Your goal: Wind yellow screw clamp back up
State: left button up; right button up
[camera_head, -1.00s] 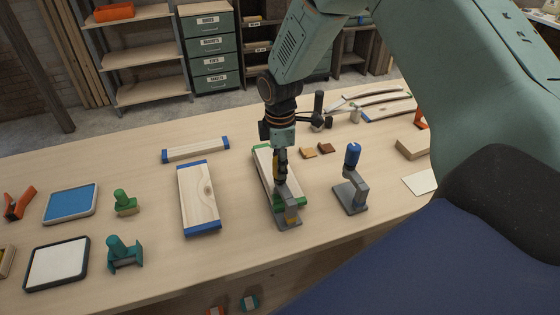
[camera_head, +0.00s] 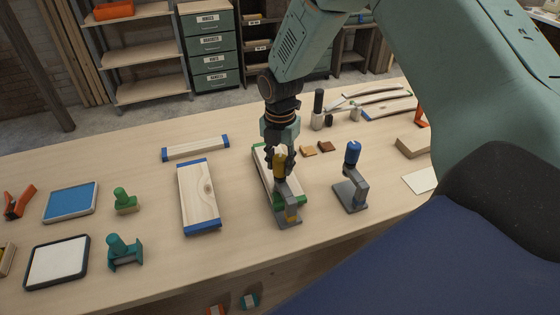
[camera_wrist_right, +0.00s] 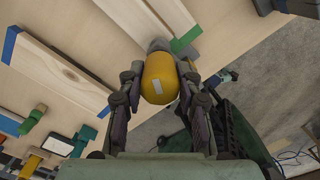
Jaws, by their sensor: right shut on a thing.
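The yellow screw clamp has a rounded yellow handle (camera_head: 280,163) on a grey metal frame (camera_head: 289,210) that stands upright at the table's near edge. My right gripper (camera_head: 280,148) points down at the clamp from above and is shut on the yellow handle. In the right wrist view the handle (camera_wrist_right: 158,78) sits between the two dark fingers (camera_wrist_right: 158,92), with a pale mark on its side. A board with green ends (camera_head: 264,172) lies just behind the clamp. The screw's lower end is hard to make out. My left gripper is not in view.
A blue-handled clamp (camera_head: 352,155) stands close on the right. A blue-ended board (camera_head: 198,196) lies left. Green (camera_head: 123,198) and teal (camera_head: 122,248) items stand farther left. Bare table lies between the boards.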

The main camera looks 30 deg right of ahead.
aim_at(280, 158)
jog(key=shift+n, duration=1.1)
jog(key=o, duration=1.1)
jog(key=shift+o, duration=0.2)
jog(key=shift+r, duration=0.1)
notch_tip(280, 158, up, 12)
jog(key=shift+s, duration=0.1)
